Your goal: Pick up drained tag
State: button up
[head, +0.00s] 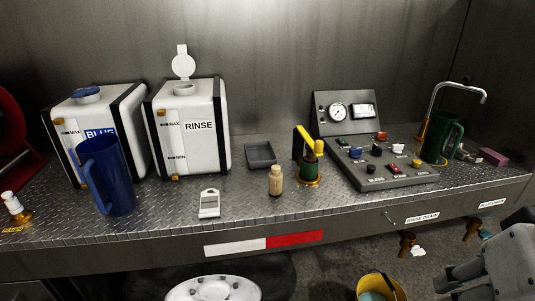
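A white flat tag (209,204) with a slot near its top lies on the metal shelf (245,212), in front of the white RINSE tank (204,145). Its lettering is too small to read, so I cannot confirm it says drained. Part of my arm, with what looks like my gripper (458,284), shows at the lower right, below the shelf edge and far from the tag.
A blue jug (105,176) stands left of the tag. A tan bottle (275,181) and a yellow-handled green device (309,165) stand to its right. Further right are a control panel (384,163) and a green jug (441,137). A grey tray (260,154) lies behind.

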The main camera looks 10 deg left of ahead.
aim_at(210, 202)
jog(key=i+j+u, duration=0.1)
jog(key=j, duration=0.35)
jog(key=i+j+u, duration=0.15)
jog(key=j, duration=0.3)
jog(key=i+j+u, duration=0.1)
jog(key=j, duration=0.3)
jog(key=i+j+u, duration=0.15)
jog(key=i+j, duration=0.15)
jog(key=i+j+u, duration=0.1)
jog(key=j, duration=0.35)
jog(key=i, duration=0.1)
